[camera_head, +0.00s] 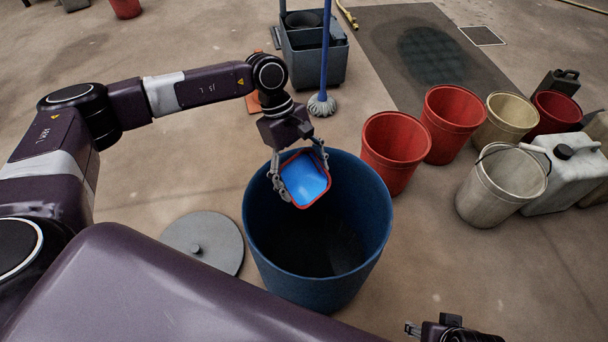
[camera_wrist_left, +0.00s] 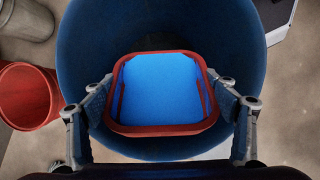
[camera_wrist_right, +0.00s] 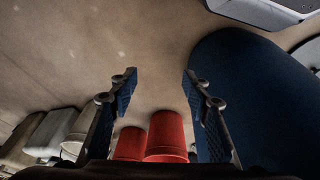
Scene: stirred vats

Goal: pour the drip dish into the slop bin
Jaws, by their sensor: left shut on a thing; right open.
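The drip dish (camera_head: 304,180) is a small squarish dish with a red rim and bright blue contents. It is above the slop bin (camera_head: 262,255), a large round blue bin with a dark inside, open at the top. My left gripper (camera_head: 301,172) is shut on the dish, one finger on each side. In the left wrist view the dish (camera_wrist_left: 160,131) shows its blue contents, with the bin (camera_wrist_left: 82,50) around and below. I cannot tell how far it tilts. My right gripper (camera_wrist_right: 158,88) is open and empty, beside the blue bin (camera_wrist_right: 240,90).
A grey round lid (camera_head: 215,245) lies on the floor left of the bin. Red buckets (camera_head: 392,150), a beige bucket (camera_head: 508,115), a pale pail (camera_head: 490,195) and a white canister (camera_head: 565,170) stand to the right. A mop (camera_head: 322,105) and grey mop bucket (camera_head: 315,65) stand behind.

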